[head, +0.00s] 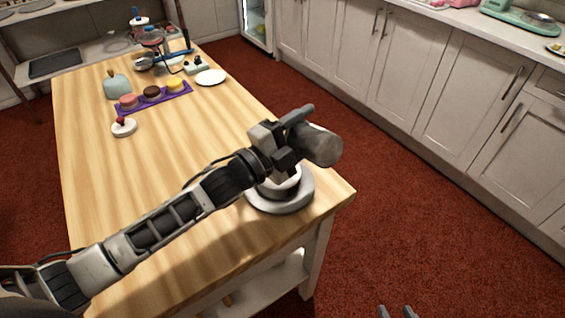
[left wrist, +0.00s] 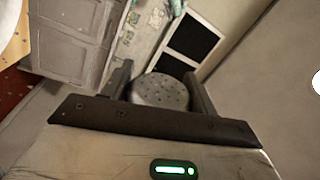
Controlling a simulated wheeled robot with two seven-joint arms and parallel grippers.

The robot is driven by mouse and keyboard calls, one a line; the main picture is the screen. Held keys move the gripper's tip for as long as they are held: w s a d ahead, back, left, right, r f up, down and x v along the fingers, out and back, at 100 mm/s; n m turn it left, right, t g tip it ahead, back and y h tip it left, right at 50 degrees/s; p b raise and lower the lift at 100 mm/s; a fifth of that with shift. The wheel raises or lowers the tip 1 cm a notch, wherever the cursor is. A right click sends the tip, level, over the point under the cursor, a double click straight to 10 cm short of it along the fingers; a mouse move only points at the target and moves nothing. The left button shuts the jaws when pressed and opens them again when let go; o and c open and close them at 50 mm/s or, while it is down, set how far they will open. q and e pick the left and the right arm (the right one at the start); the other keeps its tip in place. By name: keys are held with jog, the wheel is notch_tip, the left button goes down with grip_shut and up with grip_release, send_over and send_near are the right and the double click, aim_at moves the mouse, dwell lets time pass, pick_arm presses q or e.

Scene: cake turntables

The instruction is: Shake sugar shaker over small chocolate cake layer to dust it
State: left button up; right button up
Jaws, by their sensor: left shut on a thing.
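My left gripper (head: 296,132) is shut on a grey cylindrical sugar shaker (head: 323,146), which is tilted, nearly sideways. In the left wrist view, the shaker's round end with small dark holes (left wrist: 160,92) shows between the fingers. The shaker is above and to the right of a grey turntable (head: 298,203) near the table's right front corner. A round, dark-sided thing with a pale top stands on the turntable, partly hidden by my arm; I cannot tell if it is the chocolate cake layer. My right gripper's fingertips (head: 396,311) show at the bottom edge, apart and empty.
On the wooden table (head: 120,190), a purple tray (head: 182,95) holds pink, brown and yellow round pieces. A white plate (head: 211,77), a pale green jar (head: 117,87) and a small white item with a red top (head: 123,126) stand nearby. The table's left front is clear.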

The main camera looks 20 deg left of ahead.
aim_at(306, 121)
pick_arm(q)
jog(key=m, duration=0.2)
jog(key=r+m+h, duration=0.1)
jog(key=m, duration=0.1)
jog(key=m+g, duration=0.1)
jog(key=m, duration=0.2)
jog(key=shift+r, duration=0.25)
notch_tip(306, 121, up, 3)
jog(key=m+g+p, duration=0.1)
jog(key=m, duration=0.5)
jog(key=m+g+h, duration=0.1)
jog(key=m, duration=0.6)
jog(key=shift+r+g+p, duration=0.2)
jog(key=shift+g+p, duration=0.1)
jog(key=shift+p, duration=0.05)
jog(key=shift+r+m+p, duration=0.1)
jog(key=shift+m+p, duration=0.25)
jog(key=shift+m, duration=1.25)
